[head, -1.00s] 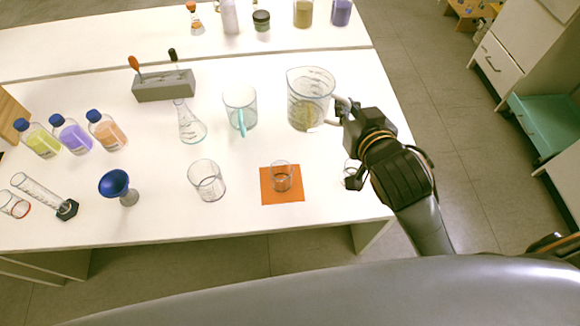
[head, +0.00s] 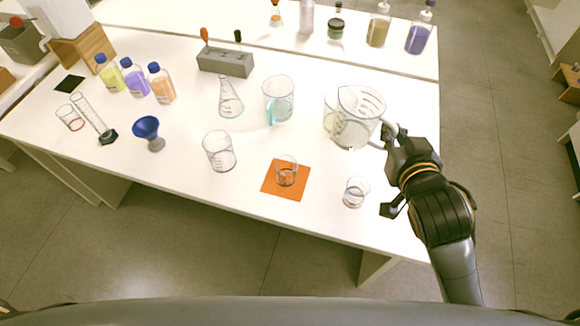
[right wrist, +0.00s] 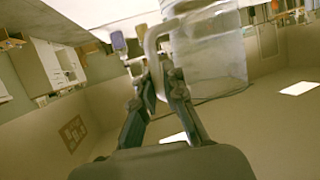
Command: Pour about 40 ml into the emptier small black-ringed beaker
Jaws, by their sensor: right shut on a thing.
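My right gripper (head: 388,136) is shut on the handle of a large clear graduated jug (head: 362,118) at the right of the table. The right wrist view also shows the fingers around the handle, beside the jug's clear wall (right wrist: 215,60). Whether the jug touches the table, I cannot tell. One small clear beaker (head: 286,174) stands on an orange mat (head: 270,188). Another small beaker (head: 355,192) stands on bare table to its right, close to my gripper. Their fill levels and ring colours are too small to tell. My left gripper is not in view.
A larger beaker (head: 219,152), a teal-handled jug (head: 280,100), a conical flask (head: 230,103) and a blue funnel cup (head: 147,130) stand to the left. Table around the mat is clear.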

